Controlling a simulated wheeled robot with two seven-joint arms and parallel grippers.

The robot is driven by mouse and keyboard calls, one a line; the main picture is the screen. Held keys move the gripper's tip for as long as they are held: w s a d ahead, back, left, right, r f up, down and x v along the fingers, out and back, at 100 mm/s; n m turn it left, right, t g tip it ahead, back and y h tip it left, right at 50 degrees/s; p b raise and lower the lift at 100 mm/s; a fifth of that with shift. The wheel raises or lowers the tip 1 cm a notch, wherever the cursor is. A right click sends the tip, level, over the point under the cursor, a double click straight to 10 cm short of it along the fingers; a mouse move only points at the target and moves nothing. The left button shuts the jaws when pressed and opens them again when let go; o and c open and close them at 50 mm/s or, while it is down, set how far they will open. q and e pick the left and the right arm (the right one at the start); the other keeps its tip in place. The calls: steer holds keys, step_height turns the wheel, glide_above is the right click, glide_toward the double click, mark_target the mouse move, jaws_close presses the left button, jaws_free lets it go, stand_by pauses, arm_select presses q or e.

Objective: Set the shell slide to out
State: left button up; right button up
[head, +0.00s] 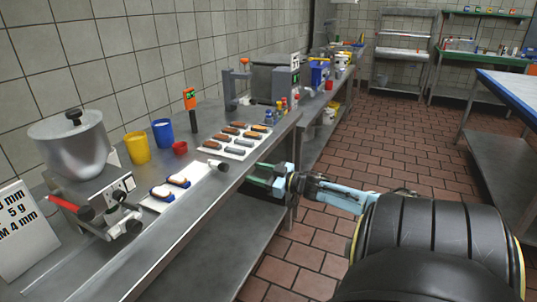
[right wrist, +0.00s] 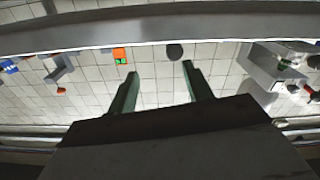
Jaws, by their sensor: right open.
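My right gripper (head: 258,176) is at the front edge of the steel counter in the head view, its green fingers pointing toward the counter. In the right wrist view its two fingers (right wrist: 162,80) stand apart with nothing between them. A white slide-like piece with a dark-ended knob (head: 217,164) lies on the counter just left of the gripper, apart from it; I cannot tell for sure that this is the shell slide, or its setting. My left gripper is not in view.
A tray of brown and grey pieces (head: 228,150) lies behind the knob. A steel pot (head: 70,145), yellow cup (head: 137,147), blue cup (head: 162,132) and red cup (head: 180,148) stand further left. Tiled floor right of the counter is clear.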

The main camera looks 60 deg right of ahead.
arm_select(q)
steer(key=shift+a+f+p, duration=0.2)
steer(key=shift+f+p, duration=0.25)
arm_select(e)
steer(key=s, duration=0.3)
steer(key=shift+s+a+f, duration=0.15)
steer(key=shift+a+f, duration=0.15)
steer(key=shift+f, duration=0.1)
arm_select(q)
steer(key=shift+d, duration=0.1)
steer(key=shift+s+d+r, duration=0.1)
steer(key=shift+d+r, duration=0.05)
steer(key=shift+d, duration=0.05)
arm_select(e)
steer(key=shift+a+r, duration=0.2)
steer(key=shift+r, duration=0.05)
steer(key=shift+f, duration=0.1)
